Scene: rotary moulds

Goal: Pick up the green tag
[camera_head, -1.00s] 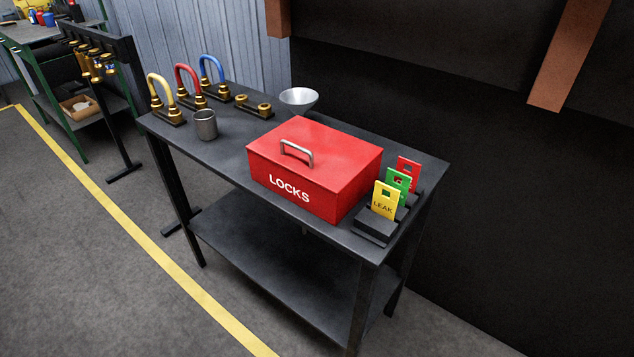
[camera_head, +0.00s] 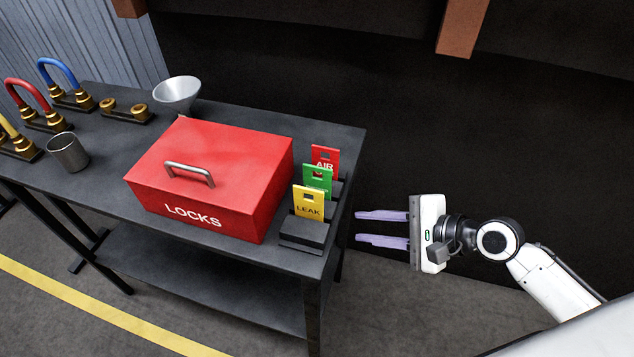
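The green tag (camera_head: 317,178) stands upright in a dark stepped holder (camera_head: 304,235) at the right end of the table. The yellow tag (camera_head: 309,204), marked LEAK, stands in front of it and hides its lower part. The red tag (camera_head: 325,157), marked AIR, stands behind it. My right gripper (camera_head: 358,228) comes in from the right, beyond the table's right edge. Its two pale fingers point left and are apart, with nothing between them. It is not touching any tag. My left gripper is not in view.
A red LOCKS box (camera_head: 200,175) with a metal handle stands just left of the tags. A grey bowl (camera_head: 177,93), a metal cup (camera_head: 68,152) and coloured shackles on brass stands (camera_head: 68,85) are farther left. The table's right side is open floor.

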